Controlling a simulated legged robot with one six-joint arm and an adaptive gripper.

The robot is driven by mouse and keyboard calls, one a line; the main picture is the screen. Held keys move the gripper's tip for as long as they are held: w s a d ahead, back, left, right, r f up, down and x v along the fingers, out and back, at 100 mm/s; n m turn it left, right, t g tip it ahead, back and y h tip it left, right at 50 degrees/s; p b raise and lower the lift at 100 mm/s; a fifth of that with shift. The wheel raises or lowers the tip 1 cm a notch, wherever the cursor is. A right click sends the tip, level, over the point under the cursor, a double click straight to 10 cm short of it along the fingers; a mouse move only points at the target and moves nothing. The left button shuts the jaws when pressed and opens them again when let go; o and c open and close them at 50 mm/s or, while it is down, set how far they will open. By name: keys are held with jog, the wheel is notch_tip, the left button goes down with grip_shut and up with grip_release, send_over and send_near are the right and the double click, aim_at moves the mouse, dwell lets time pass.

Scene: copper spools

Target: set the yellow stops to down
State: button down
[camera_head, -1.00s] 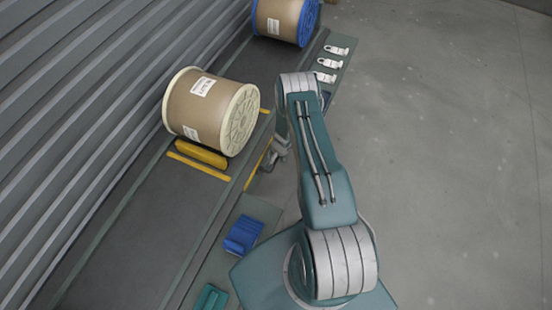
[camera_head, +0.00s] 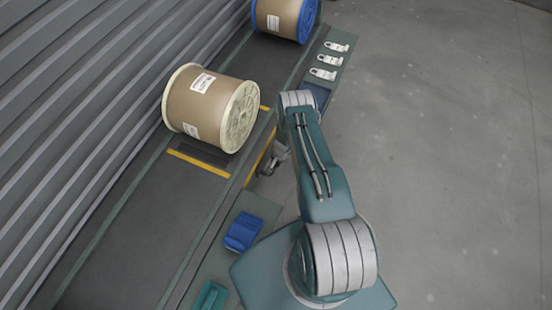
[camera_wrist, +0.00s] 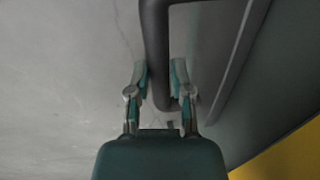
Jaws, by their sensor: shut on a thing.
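A tan spool with cream flanges (camera_head: 210,108) lies on its side on the dark track. Beside its lower left, a dark flat patch (camera_head: 203,152) sits in the track above a yellow strip (camera_head: 200,163). No raised yellow stop shows there. My gripper (camera_head: 268,167) is low beside the track's right edge, mostly hidden by my arm in the head view. In the wrist view my gripper (camera_wrist: 160,75) is shut on a dark grey lever (camera_wrist: 157,40), with one finger on each side of it.
A second spool with a blue flange (camera_head: 285,18) lies farther up the track. Several white clips (camera_head: 328,60) lie on a side ledge. A blue block (camera_head: 243,232) and a teal piece (camera_head: 208,297) sit near the front. Floor on the right is clear.

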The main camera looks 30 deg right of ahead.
jog(key=shift+f, duration=0.25)
jog(key=c, duration=0.5)
grip_release()
jog(key=shift+c, duration=0.2)
notch_tip(320, 180, up, 12)
jog(key=s+d, duration=0.1)
jog(key=shift+s+d+f, duration=0.15)
jog(key=shift+s, duration=0.2)
